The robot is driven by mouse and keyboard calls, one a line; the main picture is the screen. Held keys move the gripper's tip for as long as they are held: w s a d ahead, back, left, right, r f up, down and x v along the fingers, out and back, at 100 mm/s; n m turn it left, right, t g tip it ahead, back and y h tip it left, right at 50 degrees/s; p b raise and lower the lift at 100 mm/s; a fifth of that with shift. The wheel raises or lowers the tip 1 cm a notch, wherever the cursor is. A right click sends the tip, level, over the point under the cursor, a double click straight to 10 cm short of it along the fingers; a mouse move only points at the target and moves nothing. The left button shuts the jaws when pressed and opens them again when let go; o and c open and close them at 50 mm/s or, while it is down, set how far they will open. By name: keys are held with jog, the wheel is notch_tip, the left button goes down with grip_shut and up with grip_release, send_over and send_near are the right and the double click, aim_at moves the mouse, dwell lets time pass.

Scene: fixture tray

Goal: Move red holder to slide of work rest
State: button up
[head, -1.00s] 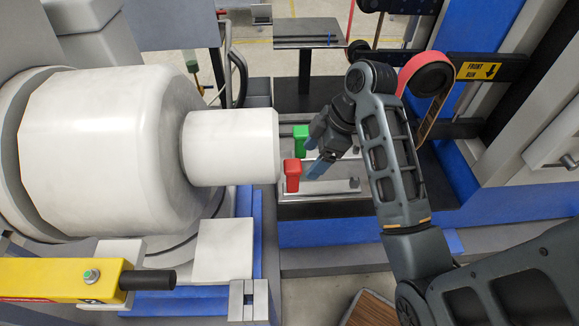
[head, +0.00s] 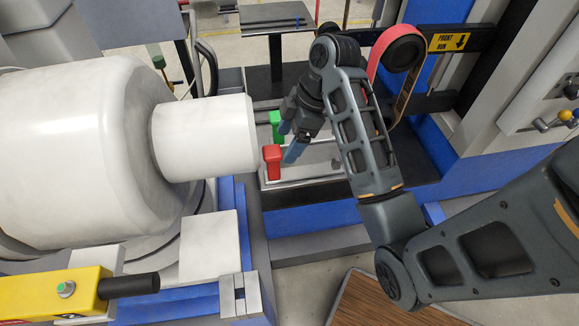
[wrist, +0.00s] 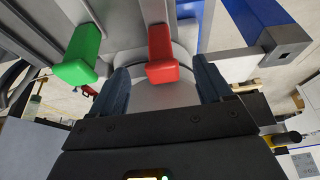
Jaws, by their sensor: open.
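The red holder (head: 272,161) stands beside the end of the large white cylinder in the head view. In the wrist view the red holder (wrist: 162,56) shows near the middle, between and beyond the fingers. A green holder (head: 276,124) stands behind it in the head view; in the wrist view the green holder (wrist: 82,54) is to the left, outside the fingers. My gripper (head: 286,142) is open next to the red holder, its fingers (wrist: 162,88) apart with nothing held. I cannot tell which part is the work rest's slide.
The white cylinder (head: 205,137) bounds the left side close to the holders. A metal tray (head: 310,165) lies under the gripper. A sanding belt on a roller (head: 400,50) stands behind my arm. A yellow arm with a black handle (head: 128,287) is at lower left.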

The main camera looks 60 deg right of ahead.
aim_at(281, 154)
jog(key=shift+f, duration=0.15)
jog(key=shift+b+x, duration=0.85)
jog(key=shift+x, duration=1.65)
grip_shut()
